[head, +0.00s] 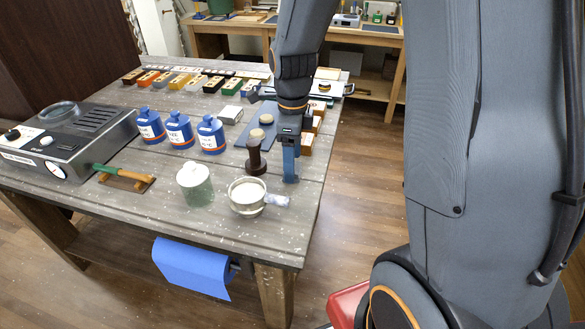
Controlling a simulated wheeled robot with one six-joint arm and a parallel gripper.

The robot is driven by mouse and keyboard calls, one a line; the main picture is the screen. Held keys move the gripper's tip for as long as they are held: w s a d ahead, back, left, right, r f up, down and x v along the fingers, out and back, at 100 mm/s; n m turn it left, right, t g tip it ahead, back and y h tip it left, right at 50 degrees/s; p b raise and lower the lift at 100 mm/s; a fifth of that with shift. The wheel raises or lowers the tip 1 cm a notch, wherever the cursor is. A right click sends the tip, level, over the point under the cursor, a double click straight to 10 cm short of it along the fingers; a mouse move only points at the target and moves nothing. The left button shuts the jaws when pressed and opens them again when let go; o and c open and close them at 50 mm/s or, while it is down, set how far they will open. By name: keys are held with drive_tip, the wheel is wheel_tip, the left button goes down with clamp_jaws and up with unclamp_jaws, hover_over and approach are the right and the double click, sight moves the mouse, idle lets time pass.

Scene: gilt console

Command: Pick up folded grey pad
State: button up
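A small pale grey flat block (231,115), which may be the folded grey pad, lies on the table behind the blue bottles; I cannot make out folds in it. My gripper (290,177) points down over the table's right side, in front and to the right of that block and apart from it. Its blue fingers show edge-on, close beside a dark brown tamper-like tool (256,155) and behind the glass pot. Whether the fingers are open or shut is not clear. My arm hides part of the table's right edge.
Several blue bottles (179,132) stand mid-table. A pale jar (195,184) and a glass pot (247,196) with a pale handle stand near the front edge. A grey machine (65,138) is at left. Coloured blocks (181,80) line the back.

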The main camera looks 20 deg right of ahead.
drive_tip(key=shift+f, duration=0.5)
drive_tip(key=c, duration=1.1)
drive_tip(key=shift+r, duration=0.1)
wheel_tip(320, 180, up, 10)
drive_tip(key=shift+f+b, duration=0.1)
drive_tip(key=shift+b, duration=0.85)
